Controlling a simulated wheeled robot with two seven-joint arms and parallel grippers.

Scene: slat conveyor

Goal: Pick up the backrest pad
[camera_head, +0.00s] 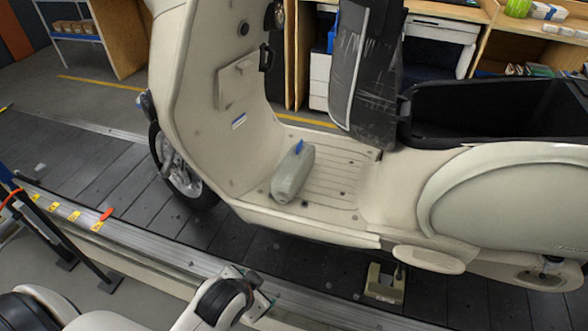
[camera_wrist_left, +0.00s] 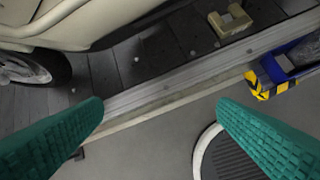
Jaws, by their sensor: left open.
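I cannot make out a separate backrest pad for certain in either view. On the cream scooter (camera_head: 200,90), a dark, scuffed upright panel (camera_head: 368,75) with a pale edge stands beside the open black seat well (camera_head: 490,108); it looks like the raised seat. My left arm reaches in at the bottom of the head view, by the conveyor's near rail, and its fingers are hard to see there. In the left wrist view my left gripper (camera_wrist_left: 160,108) has its two green ribbed fingers wide apart, with nothing between them. My right gripper is not in view.
The scooter stands over the dark slat conveyor (camera_head: 85,155). A metal rail (camera_wrist_left: 150,95) edges it. A blue bin (camera_wrist_left: 285,66) with yellow-black tape sits beside the rail. Shelves stand behind.

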